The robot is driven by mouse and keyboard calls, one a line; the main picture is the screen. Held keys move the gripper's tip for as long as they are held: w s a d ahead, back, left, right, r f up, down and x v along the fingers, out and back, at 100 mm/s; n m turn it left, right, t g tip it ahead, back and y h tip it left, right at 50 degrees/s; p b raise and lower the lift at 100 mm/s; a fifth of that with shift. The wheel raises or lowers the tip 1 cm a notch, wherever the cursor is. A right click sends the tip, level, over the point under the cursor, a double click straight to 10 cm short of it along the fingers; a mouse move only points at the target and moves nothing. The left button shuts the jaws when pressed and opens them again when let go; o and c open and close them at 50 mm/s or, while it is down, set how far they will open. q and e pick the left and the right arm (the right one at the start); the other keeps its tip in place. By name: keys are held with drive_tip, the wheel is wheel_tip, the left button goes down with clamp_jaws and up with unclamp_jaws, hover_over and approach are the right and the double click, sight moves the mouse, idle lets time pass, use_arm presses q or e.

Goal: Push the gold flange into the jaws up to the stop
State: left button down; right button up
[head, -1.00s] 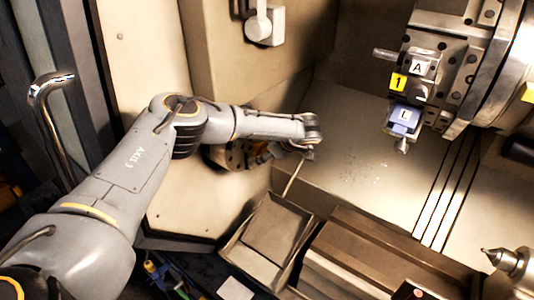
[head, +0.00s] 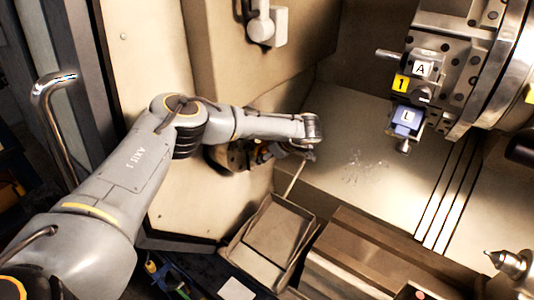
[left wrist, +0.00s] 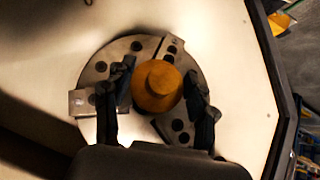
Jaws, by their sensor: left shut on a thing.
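The gold flange (left wrist: 157,87), a round disc with a smaller raised boss, sits in front of the middle of the steel chuck (left wrist: 104,60) in the left wrist view. Chuck jaws (left wrist: 84,102) show around it. My left gripper (left wrist: 161,74) is shut on the flange, one black finger at each side. In the head view my left gripper (head: 268,152) is at the chuck (head: 230,155), largely hidden by my wrist. The flange's back and any gap to the stop are hidden. My right gripper is not in view.
A tan tray (head: 262,250) stands below my left wrist. A tool turret (head: 465,70) with labelled blocks is at the upper right. A pointed centre (head: 505,260) is at the lower right. A curved metal handle (head: 50,110) stands left of my arm.

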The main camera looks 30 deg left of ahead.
use_arm(q)
drive_tip(key=shift+a, duration=0.15)
idle(0.3)
drive_tip(key=c, duration=0.6)
unclamp_jaws()
drive_tip(key=shift+r, duration=0.1)
drive_tip(key=shift+o, duration=1.2)
drive_tip(key=shift+a, duration=0.1)
drive_tip(key=shift+c, duration=0.4)
drive_tip(key=c, duration=0.4)
drive_tip(key=shift+d, duration=0.25)
